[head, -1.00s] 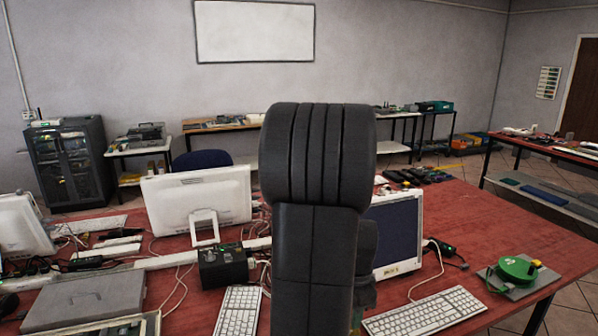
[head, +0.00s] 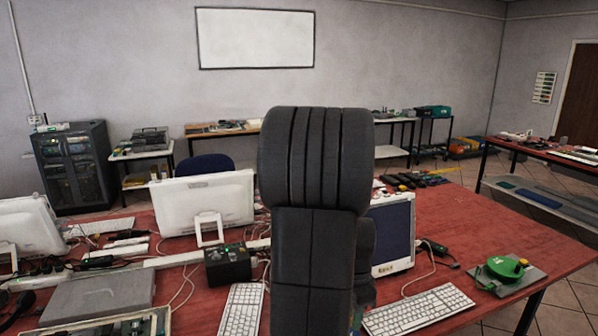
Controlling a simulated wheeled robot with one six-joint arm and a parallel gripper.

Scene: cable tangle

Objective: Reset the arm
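My own dark arm stands upright in the middle of the head view. Its thick ribbed joint hides part of the red table (head: 480,245) behind it. My gripper does not show in this view, so its fingers and anything in them are hidden.
On the red table stand a white monitor (head: 205,200), a second monitor (head: 392,235), two keyboards (head: 418,309), a black box (head: 228,265), a grey case (head: 100,297) and a green reel (head: 503,268). Thin cables lie loose among them. The table's right part is fairly clear.

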